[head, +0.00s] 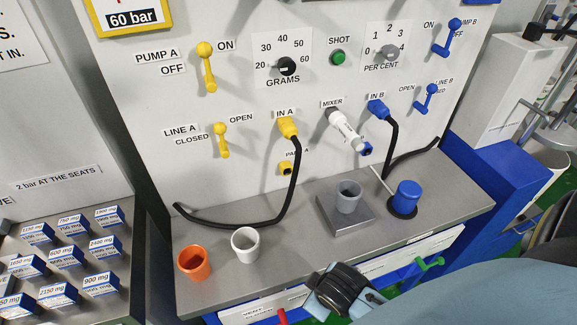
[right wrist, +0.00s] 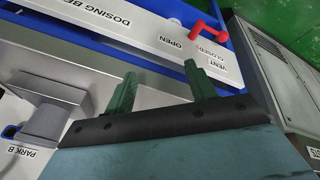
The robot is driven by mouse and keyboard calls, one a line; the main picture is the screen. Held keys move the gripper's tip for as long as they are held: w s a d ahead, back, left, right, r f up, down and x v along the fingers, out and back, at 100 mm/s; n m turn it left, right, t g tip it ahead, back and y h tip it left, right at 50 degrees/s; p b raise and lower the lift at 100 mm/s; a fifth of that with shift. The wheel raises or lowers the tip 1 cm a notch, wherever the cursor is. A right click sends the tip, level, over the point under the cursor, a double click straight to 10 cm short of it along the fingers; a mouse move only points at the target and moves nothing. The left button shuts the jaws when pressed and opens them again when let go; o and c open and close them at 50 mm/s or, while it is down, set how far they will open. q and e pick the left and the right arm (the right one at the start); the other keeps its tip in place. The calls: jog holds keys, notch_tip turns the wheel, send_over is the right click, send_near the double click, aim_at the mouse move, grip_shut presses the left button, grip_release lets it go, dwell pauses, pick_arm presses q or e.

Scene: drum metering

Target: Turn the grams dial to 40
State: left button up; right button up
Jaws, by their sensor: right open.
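The grams dial (head: 287,66) is a black round knob on the upright white panel in the head view. Its scale runs 20, 30, 40, 50, 60 from left over the top to right. The knob's pale pointer appears to face left, near 20; it is small. My right gripper is low at the front of the bench, well below the dial. In the right wrist view its two green fingers (right wrist: 160,87) are apart with nothing between them. In the head view its fingertips are hidden behind my wrist. My left gripper is not in view.
A per cent dial (head: 390,52) and a green shot button (head: 338,57) sit right of the grams dial. A yellow pump A lever (head: 206,66) stands left. Hoses (head: 296,180) hang below. Cups (head: 245,244) and a scale (head: 340,218) occupy the bench.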

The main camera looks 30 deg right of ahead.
jog(key=w+d+r+n+t+h, duration=0.1)
jog(key=w+r+n, duration=0.1)
jog(key=w+d+r+n+t+h, duration=0.1)
jog(key=w+d+r+n, duration=0.1)
jog(key=w, duration=0.1)
jog(key=w+d+r+n+t+h, duration=0.1)
jog(key=w+r, duration=0.1)
jog(key=shift+w+d+n, duration=0.25)
jog(key=shift+w+n, duration=0.15)
jog(key=w+d+r+n+t+h, duration=0.3)
jog(key=w+r+n+t, duration=0.3)
jog(key=r, duration=0.3)
jog(key=n+t+p, duration=0.1)
jog(key=n+t, duration=0.8)
jog(key=n, duration=0.5)
send_near(288, 71)
jog(key=p+x, duration=0.2)
jog(key=x, duration=0.7)
jog(key=shift+w+d+r, duration=0.1)
jog(key=shift+w+r, duration=0.05)
jog(key=shift+w, duration=0.1)
jog(key=shift+c, duration=0.5)
jog(key=c, duration=0.9)
